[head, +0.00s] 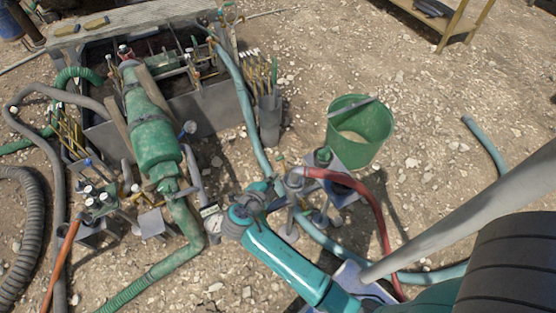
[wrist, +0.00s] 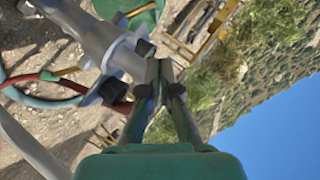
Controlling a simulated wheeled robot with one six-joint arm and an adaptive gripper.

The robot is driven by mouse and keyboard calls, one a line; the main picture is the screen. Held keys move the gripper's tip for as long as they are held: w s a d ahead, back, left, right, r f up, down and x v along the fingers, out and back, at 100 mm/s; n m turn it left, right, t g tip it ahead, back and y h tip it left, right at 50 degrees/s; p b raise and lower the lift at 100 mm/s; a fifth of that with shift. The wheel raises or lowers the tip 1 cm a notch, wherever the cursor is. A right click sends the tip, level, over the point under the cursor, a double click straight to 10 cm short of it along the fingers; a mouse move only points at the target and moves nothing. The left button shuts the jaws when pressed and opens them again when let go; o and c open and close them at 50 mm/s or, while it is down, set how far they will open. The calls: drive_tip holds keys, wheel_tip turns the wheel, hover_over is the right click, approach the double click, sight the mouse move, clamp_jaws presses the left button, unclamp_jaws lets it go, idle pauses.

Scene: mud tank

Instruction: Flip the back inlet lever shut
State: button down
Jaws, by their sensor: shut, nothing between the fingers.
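My gripper (wrist: 160,68) shows in the wrist view with its two fingers closed and nothing between them. Its tips are close to a pale grey pipe fitting (wrist: 122,55) with dark knob-like parts; I cannot tell whether they touch. In the head view my teal arm covers the ground at the lower middle, and the fingertips cannot be made out. Beside the arm stands a grey pipe fitting (head: 294,181) where a red hose (head: 365,190) joins. I cannot pick out the back inlet lever or its position with certainty.
A green bucket (head: 376,150) stands right of the fittings, and a teal hose (head: 237,85) runs past them. The long grey tank (head: 215,108) with a green cylinder (head: 153,130) lies at left. A wooden table (head: 455,25) is at the back. Gravel between is mostly clear.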

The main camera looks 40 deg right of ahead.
approach(283, 158)
drive_tip(key=d, duration=0.5)
drive_tip(key=shift+w+d+f, duration=0.1)
drive_tip(key=shift+w+f, duration=0.4)
drive_tip(key=shift+f, duration=0.2)
drive_tip(key=shift+w+f, duration=0.55)
drive_tip(key=shift+f, duration=0.15)
drive_tip(key=shift+w, duration=0.15)
